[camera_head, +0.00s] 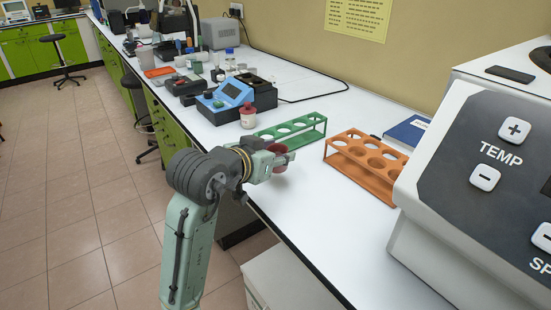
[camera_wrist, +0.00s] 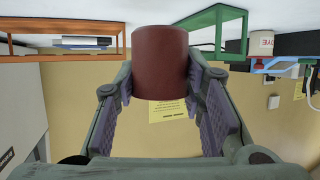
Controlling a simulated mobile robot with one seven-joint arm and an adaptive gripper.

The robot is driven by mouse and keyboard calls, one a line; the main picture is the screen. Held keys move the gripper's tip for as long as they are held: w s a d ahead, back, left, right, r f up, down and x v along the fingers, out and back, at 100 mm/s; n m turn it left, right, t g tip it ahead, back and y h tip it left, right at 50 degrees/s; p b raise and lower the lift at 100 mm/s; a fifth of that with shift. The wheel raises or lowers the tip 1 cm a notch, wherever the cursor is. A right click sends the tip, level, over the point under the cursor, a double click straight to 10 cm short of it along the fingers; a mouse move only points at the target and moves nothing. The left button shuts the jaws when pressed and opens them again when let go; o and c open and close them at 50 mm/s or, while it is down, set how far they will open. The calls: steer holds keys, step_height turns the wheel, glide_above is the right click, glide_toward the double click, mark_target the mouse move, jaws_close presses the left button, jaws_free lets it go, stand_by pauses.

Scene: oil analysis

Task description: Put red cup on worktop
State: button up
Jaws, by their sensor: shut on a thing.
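The red cup (camera_head: 280,168) is at the end of my arm over the front part of the white worktop (camera_head: 330,215), near the green rack. My gripper (camera_head: 277,160) is shut on it. In the wrist view the red cup (camera_wrist: 160,62) sits between the two finger pads, with a pad against each side. The worktop lies across the top of that upside-down view. I cannot tell whether the cup touches the worktop or hangs just above it.
A green rack (camera_head: 291,130) and an orange rack (camera_head: 366,165) stand close behind and to the right of the cup. A red-capped bottle (camera_head: 248,117) and a blue device (camera_head: 226,97) stand farther left. A large TEMP-labelled machine (camera_head: 440,190) fills the right. Worktop before the orange rack is clear.

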steer(key=shift+w, duration=0.25)
steer(key=shift+f, duration=1.75)
steer(key=shift+f, duration=0.3)
steer(key=o, duration=1.1)
steer(key=shift+o, duration=0.2)
steer(key=shift+a+r, duration=0.1)
steer(key=shift+r+p, duration=0.3)
steer(key=shift+p, duration=0.1)
steer(key=b+v, duration=0.2)
steer(key=v, duration=1)
steer(key=shift+f, duration=0.15)
